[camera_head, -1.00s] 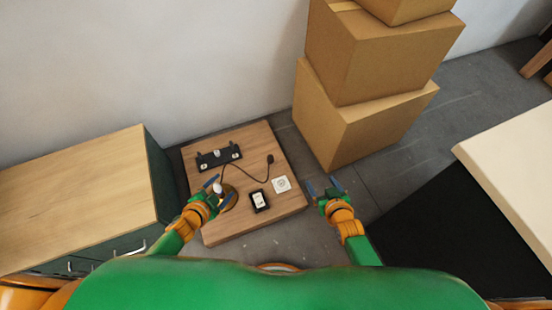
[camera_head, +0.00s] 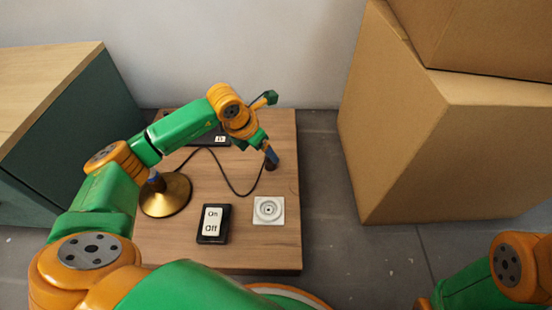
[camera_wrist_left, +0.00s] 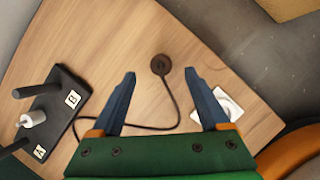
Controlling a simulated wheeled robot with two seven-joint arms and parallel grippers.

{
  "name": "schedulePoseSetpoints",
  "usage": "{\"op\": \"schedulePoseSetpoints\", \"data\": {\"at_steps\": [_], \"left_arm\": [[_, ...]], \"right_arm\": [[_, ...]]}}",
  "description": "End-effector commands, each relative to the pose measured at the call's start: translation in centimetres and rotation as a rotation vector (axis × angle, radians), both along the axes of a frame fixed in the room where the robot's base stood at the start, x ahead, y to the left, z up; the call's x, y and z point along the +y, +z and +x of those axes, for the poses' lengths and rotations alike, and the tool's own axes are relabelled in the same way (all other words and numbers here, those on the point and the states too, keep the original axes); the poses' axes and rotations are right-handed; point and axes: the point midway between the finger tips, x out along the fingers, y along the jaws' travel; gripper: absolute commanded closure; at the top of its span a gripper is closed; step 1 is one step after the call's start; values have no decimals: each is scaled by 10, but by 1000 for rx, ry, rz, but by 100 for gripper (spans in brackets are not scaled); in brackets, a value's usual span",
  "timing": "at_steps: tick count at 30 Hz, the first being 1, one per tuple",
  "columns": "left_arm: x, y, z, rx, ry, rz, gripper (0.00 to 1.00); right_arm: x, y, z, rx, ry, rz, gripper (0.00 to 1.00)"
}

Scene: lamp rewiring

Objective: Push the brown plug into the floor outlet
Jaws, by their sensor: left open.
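The brown plug (camera_wrist_left: 161,64) lies on the wooden board in the left wrist view, with its dark cord trailing from it. In the head view my left gripper covers most or all of it. My left gripper (camera_head: 270,155) is open above the plug; in the wrist view its two blue fingers (camera_wrist_left: 160,73) stand on either side of the plug, holding nothing. The floor outlet (camera_head: 268,210) is a white square with a round socket on the board, nearer to me than the plug. It also shows partly behind the right-hand finger in the wrist view (camera_wrist_left: 230,104). My right gripper is out of view.
A black On/Off switch (camera_head: 213,224) lies left of the outlet. A brass lamp base (camera_head: 168,195) and a black block marked A and B (camera_wrist_left: 54,112) stand on the board (camera_head: 260,258). Cardboard boxes (camera_head: 440,140) are at right, a cabinet (camera_head: 75,130) at left.

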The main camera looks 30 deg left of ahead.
Motion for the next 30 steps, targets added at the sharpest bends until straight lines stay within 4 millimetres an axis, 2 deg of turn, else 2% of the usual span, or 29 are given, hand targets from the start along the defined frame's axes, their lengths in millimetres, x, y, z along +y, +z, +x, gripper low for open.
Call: {"op": "schedulePoseSetpoints", "data": {"at_steps": [1, 3, 9, 19, 27, 28, 30], "left_arm": [[-2, -14, 3, 1, 1, -2, 21], [-4, -29, 8, 2, 0, -4, 21], [-8, -56, 20, 3, 1, -5, 21], [-9, -57, 22, 3, -1, -6, 21], [-9, -57, 22, 3, 0, -7, 94], [-9, -57, 22, 3, 0, -7, 100], [-9, -57, 22, 3, 0, -7, 100]], "right_arm": [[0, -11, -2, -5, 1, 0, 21], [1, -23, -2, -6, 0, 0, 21], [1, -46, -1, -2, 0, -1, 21], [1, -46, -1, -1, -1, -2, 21], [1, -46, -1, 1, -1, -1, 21], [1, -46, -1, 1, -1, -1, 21], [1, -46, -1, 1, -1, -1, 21]]}}
